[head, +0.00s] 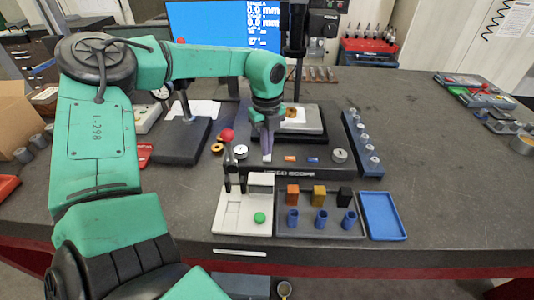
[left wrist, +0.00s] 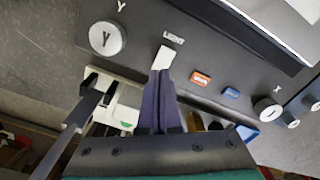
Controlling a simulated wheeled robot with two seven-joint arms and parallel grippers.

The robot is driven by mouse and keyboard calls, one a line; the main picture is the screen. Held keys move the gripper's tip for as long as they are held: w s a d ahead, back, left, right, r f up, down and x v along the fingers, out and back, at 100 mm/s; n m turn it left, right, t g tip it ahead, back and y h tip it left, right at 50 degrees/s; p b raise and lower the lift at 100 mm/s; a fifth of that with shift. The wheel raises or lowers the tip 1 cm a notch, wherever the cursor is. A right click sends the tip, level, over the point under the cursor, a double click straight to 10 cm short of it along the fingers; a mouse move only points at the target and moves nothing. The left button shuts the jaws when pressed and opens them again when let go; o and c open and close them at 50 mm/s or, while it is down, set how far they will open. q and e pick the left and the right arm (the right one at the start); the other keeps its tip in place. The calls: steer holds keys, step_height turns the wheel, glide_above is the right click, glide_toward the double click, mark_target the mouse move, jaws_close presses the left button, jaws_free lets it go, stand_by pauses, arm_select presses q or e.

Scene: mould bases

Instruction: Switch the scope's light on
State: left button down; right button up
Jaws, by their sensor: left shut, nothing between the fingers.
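The scope's dark front panel (head: 300,170) carries a white light switch (left wrist: 165,57) beside the printed word LIGHT. My left gripper (head: 268,148) points down at the panel. In the left wrist view its closed fingertips (left wrist: 162,78) are right at the switch's near end, touching or nearly so. The fingers are shut with nothing between them. In the head view the tips hide most of the switch. I cannot tell from the frames whether the light is lit. My right gripper is not in view.
On the panel are a Y knob (left wrist: 107,38), an orange button (left wrist: 200,79), a blue button (left wrist: 231,91) and an X knob (left wrist: 267,109). A red-knobbed lever fixture (head: 228,136) stands close at left. A parts tray (head: 322,226) and blue tray (head: 383,216) lie in front.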

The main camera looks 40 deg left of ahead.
mark_target(267, 158)
arm_select(q)
steer(key=shift+f+b, duration=0.95)
steer(key=shift+b, duration=0.05)
stand_by(0.8)
steer(key=shift+r, duration=0.15)
steer(key=shift+r+p, duration=1.8)
steer(key=shift+r, duration=1.6)
